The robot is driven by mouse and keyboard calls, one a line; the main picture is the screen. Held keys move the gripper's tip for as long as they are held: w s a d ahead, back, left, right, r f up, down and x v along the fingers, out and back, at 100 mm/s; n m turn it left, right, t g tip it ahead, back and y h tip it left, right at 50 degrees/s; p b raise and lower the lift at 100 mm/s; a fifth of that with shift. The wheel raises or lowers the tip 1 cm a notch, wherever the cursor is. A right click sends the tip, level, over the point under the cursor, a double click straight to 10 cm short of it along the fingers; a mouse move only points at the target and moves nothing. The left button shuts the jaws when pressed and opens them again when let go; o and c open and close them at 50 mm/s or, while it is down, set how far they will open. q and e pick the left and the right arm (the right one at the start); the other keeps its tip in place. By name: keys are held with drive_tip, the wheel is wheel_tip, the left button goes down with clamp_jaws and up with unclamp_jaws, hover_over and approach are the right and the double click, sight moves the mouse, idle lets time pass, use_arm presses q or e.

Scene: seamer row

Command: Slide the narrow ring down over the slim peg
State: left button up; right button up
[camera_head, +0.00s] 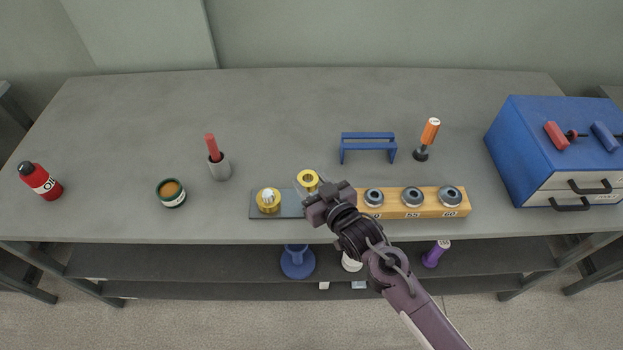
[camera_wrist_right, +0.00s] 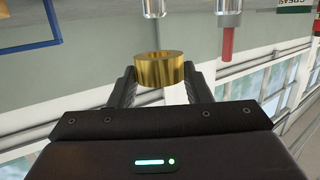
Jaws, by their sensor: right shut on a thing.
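My right gripper (camera_head: 312,186) is shut on a brass ring (camera_head: 307,178) above the plate. The wrist view shows this narrow ring (camera_wrist_right: 160,69) between both fingers (camera_wrist_right: 160,84), its bore clear of any peg. A pale metal peg end (camera_wrist_right: 155,8), likely the slim peg, shows beyond the ring at the top edge of that view, apart from it. The dark plate (camera_head: 290,199) lies at the bench front; another brass ring (camera_head: 268,207) sits around a thicker peg on its left. The gripper partly hides the plate's right side. My left gripper is out of view.
A wooden block (camera_head: 393,212) with several grey rings adjoins the plate's right. A blue stand (camera_head: 368,146) and orange-handled tool (camera_head: 429,135) stand behind. The back bench is clear.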

drive_tip(key=shift+f+b, duration=0.55)
drive_tip(key=shift+f, duration=0.55)
drive_tip(key=shift+p, duration=0.6)
idle(0.8)
drive_tip(key=shift+f+b, duration=2.05)
drive_tip(key=shift+f, duration=0.75)
drive_tip(key=o, duration=1.1)
drive_tip(key=shift+o, duration=0.2)
drive_tip(key=shift+s+d, duration=0.15)
drive_tip(key=shift+s, duration=0.1)
drive_tip(key=b+v, duration=0.1)
drive_tip(key=v, duration=0.6)
drive_tip(key=shift+s+r, duration=0.1)
drive_tip(key=shift+s, duration=0.05)
